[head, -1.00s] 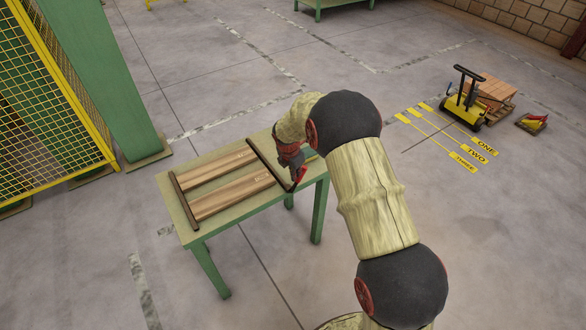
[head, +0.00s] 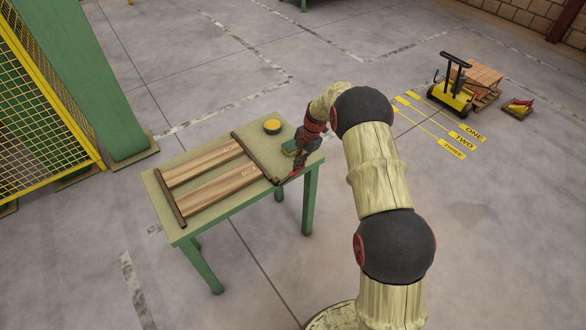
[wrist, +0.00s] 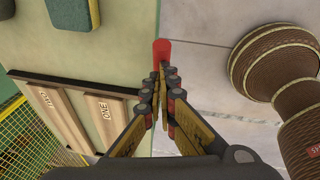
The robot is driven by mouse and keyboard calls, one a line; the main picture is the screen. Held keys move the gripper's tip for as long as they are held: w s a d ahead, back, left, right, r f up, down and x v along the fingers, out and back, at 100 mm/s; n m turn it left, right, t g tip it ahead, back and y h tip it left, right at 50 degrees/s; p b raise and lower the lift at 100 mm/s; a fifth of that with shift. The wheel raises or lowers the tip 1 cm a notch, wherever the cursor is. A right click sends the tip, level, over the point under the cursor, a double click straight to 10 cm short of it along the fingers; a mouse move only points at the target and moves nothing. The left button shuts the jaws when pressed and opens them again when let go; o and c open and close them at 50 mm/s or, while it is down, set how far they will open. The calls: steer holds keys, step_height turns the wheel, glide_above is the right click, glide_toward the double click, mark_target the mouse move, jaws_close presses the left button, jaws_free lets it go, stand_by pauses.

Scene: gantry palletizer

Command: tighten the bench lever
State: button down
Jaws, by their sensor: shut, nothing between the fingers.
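The bench lever, a red cylinder (wrist: 160,50), shows in the wrist view at the bench's edge, just beyond my fingertips. My gripper (wrist: 161,76) is shut with nothing between its fingers. Its tips point at the lever and overlap its near end in the picture; I cannot tell whether they touch. In the head view my gripper (head: 296,172) is low at the right end of the green bench (head: 232,116), and the lever there is hard to separate from the gripper.
Two wooden boards (head: 213,187) lie between dark rails on the bench. A yellow round item (head: 272,126) and a green block (head: 289,147) lie near my gripper. A yellow mesh fence (head: 45,100) stands at left. A yellow cart (head: 451,94) is far right.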

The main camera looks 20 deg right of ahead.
steer(key=shift+w+d+f+b, duration=0.15)
steer(key=shift+d+f+b, duration=0.3)
steer(key=shift+f+b, duration=0.3)
steer(key=shift+w+d+f+b, duration=0.15)
steer(key=shift+d+f+b, duration=0.3)
steer(key=shift+f+b, duration=0.25)
